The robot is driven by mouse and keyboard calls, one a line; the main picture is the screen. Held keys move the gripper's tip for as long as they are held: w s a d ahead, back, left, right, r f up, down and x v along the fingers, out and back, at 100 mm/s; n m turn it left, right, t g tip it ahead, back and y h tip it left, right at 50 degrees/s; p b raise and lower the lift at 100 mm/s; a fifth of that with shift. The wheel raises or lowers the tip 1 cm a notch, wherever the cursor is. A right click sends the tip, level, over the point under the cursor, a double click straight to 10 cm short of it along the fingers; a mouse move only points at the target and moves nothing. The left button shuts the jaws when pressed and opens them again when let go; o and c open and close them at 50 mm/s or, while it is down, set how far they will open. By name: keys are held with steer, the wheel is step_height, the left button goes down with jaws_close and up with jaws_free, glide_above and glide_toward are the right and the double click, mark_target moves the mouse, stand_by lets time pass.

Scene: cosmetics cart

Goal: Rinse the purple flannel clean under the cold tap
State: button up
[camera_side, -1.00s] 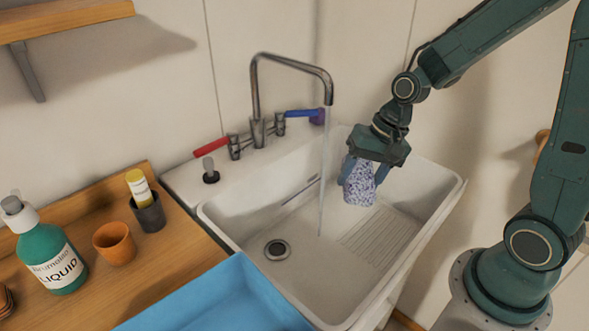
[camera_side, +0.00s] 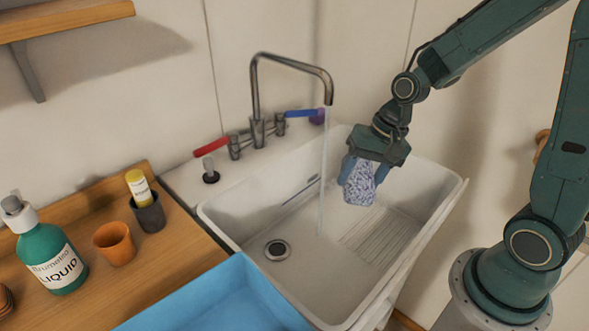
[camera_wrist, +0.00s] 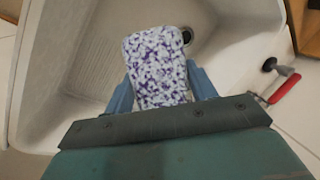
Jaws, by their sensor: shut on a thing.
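The purple flannel (camera_side: 359,185) is mottled white and purple. My gripper (camera_side: 361,172) is shut on it and holds it above the right part of the white sink (camera_side: 264,209). In the wrist view the flannel (camera_wrist: 157,66) sits between the two blue fingers of my gripper (camera_wrist: 160,88). The tap (camera_side: 291,64) has a thin stream of water (camera_side: 323,170) falling from its spout into the sink. The stream is left of the flannel and looks apart from it. The blue tap lever (camera_side: 301,113) and the red tap lever (camera_side: 209,147) stand behind the sink.
A dark drain (camera_side: 277,250) is in the sink floor, with ribs moulded to its right. A purple item (camera_side: 318,117) is by the blue lever. A blue tray (camera_side: 215,300) stands in front. A green bottle (camera_side: 54,257), orange cup (camera_side: 115,243) and dark pot (camera_side: 149,213) stand left.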

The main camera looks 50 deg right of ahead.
mark_target(369, 187)
steer(key=shift+s+a+r, duration=0.1)
steer(key=shift+s+r, duration=0.9)
steer(key=shift+s, duration=0.25)
steer(key=shift+s+r, duration=1)
steer(key=shift+s, duration=0.25)
steer(key=shift+w, duration=0.1)
steer(key=shift+w+f+n, duration=0.3)
steer(key=shift+w, duration=0.4)
steer(key=w+f+n, duration=0.1)
steer(key=w, duration=0.1)
steer(key=w+f+n, duration=0.1)
steer(key=w, duration=0.1)
steer(key=w+f+n+g, duration=0.1)
steer(key=w+f, duration=0.1)
steer(key=shift+d, duration=0.35)
steer(key=w+f+n+g, duration=0.1)
steer(key=w+f+n, duration=0.3)
steer(key=w+f, duration=0.2)
steer(key=shift+w+f+y, duration=0.2)
steer(key=shift+f+y, duration=0.2)
steer(key=shift+f, duration=0.8)
steer(key=shift+g, duration=0.3)
